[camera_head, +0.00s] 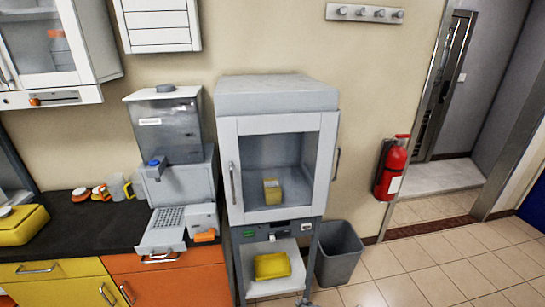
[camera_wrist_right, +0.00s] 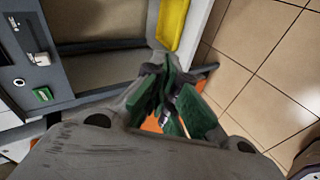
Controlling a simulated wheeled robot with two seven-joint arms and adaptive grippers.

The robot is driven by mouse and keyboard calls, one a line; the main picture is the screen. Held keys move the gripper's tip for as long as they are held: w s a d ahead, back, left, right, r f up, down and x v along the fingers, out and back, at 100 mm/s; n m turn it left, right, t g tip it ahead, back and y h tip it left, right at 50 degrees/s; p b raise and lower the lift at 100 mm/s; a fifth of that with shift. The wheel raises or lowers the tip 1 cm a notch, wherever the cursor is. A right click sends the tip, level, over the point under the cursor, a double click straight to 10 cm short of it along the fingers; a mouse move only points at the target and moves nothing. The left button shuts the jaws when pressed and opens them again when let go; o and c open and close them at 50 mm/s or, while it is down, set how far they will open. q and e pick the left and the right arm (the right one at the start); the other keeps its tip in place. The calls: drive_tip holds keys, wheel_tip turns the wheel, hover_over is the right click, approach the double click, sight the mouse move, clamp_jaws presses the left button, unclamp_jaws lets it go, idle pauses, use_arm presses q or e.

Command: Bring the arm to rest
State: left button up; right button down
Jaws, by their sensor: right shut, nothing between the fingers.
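My right gripper (camera_wrist_right: 172,85) shows in the right wrist view, with green pads on its dark fingers. It is shut with nothing held. Behind it are the grey control panel of the cabinet and the tiled floor. In the head view only a small grey piece at the bottom edge, beside the cabinet's lower shelf, may belong to it; I cannot tell. My left gripper is in neither view.
The white glass-door cabinet (camera_head: 229,160) holds a yellow box (camera_head: 272,192). A yellow tray (camera_head: 271,266) lies on its lower shelf. A grey bin (camera_head: 340,262) stands to the right, below a fire extinguisher (camera_head: 392,168). Tiled floor (camera_head: 440,270) is clear at right.

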drive_tip(key=s+d+f+m+g+h, duration=0.15)
drive_tip(key=s+d+f+m, duration=0.3)
drive_tip(key=s+f, duration=0.5)
drive_tip(key=s+d+f+m+g+h, duration=0.1)
drive_tip(key=s+d+f+m+g, duration=0.3)
drive_tip(key=s+f, duration=0.5)
drive_tip(key=s+d+f+m+g, duration=0.1)
drive_tip(key=s+d+f+m, duration=0.1)
drive_tip(key=s, duration=0.8)
drive_tip(key=s+d+f+m+g+h, duration=0.1)
drive_tip(key=s+f+m+g, duration=0.1)
drive_tip(key=s, duration=0.9)
drive_tip(key=s+d+f+m+g, duration=0.1)
drive_tip(key=s+f+m, duration=0.3)
drive_tip(key=s, duration=0.6)
drive_tip(key=shift+s+d, duration=0.3)
drive_tip(key=shift+d, duration=0.5)
drive_tip(key=shift+m, duration=0.25)
